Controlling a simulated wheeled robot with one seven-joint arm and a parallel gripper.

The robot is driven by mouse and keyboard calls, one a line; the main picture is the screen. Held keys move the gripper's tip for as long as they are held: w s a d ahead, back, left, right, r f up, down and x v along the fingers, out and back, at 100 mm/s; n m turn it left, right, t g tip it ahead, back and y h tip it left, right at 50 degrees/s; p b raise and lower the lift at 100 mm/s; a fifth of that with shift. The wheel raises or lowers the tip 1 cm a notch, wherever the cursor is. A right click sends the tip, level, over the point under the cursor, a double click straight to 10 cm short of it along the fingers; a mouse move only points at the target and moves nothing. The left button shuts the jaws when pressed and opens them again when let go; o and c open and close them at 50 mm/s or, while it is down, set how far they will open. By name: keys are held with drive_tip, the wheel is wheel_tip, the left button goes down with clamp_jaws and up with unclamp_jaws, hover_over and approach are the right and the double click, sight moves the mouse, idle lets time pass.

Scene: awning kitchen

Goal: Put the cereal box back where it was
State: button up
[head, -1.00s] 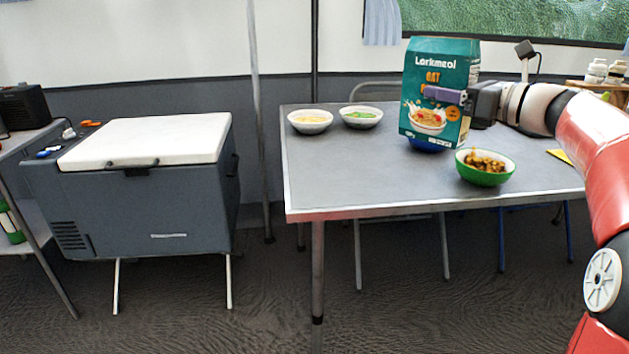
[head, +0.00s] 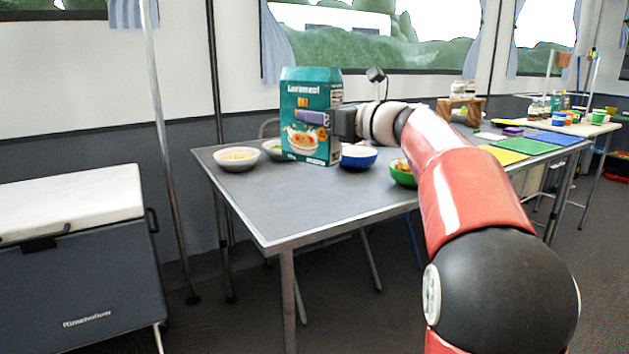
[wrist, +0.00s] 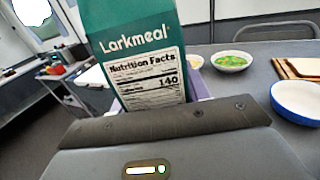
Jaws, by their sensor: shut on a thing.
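The teal cereal box (head: 310,90) is upright in the head view, over the grey table. My gripper (head: 318,118) is shut on it from the right side, with a purple finger across its front. In the wrist view the side of the cereal box (wrist: 130,30) with its nutrition label fills the upper middle, and my gripper (wrist: 165,125) covers its lower part. I cannot tell for sure whether the box's base touches the table.
The grey table (head: 270,205) holds a white bowl (head: 237,163), a partly hidden bowl (head: 273,148), a blue bowl (head: 358,160) and a green bowl (head: 402,178). Its front left is bare. A cooler (head: 75,260) stands left. Coloured mats (head: 530,145) lie at right.

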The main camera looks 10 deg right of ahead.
sight(318, 164)
wheel_tip(318, 164, down, 11)
drive_tip(key=b, duration=0.2)
drive_tip(key=shift+r+b, duration=0.15)
drive_tip(key=shift+b, duration=0.25)
drive_tip(key=shift+f, duration=0.2)
drive_tip(key=o, duration=0.9)
drive_tip(key=shift+o, duration=0.2)
